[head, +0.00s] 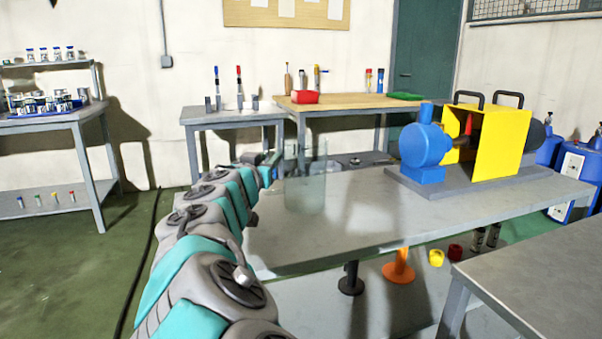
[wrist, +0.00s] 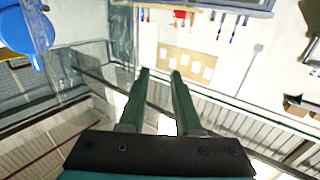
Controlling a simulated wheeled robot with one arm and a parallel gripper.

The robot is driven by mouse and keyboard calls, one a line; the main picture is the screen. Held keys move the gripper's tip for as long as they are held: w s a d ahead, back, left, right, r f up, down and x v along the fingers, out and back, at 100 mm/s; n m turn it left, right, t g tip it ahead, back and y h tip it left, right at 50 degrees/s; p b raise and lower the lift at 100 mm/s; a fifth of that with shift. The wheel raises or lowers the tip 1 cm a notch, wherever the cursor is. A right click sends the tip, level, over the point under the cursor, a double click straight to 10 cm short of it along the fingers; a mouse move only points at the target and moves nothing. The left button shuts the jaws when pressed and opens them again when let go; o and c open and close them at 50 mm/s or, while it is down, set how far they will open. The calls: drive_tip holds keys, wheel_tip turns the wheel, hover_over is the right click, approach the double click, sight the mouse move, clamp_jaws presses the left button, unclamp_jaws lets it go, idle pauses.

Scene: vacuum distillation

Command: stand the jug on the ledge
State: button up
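A clear, see-through vessel that looks like the jug (head: 306,182) appears upright at the left part of the grey bench (head: 350,228); its outline is faint. A clear shape also shows at the top of the wrist view (wrist: 122,38), left of the fingertips, but I cannot tell for sure that it is the same vessel. My gripper (head: 272,168) is just left of the vessel in the head view. I cannot tell which surface is the ledge.
A blue and yellow machine (head: 470,150) stands on the bench's right end. An orange stand (head: 399,268) and a black stand (head: 351,280) are below. Another grey table (head: 540,270) is at front right. A wooden-topped table (head: 360,102) stands behind. The bench's middle is clear.

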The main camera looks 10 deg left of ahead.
clamp_jaws()
idle(1.4)
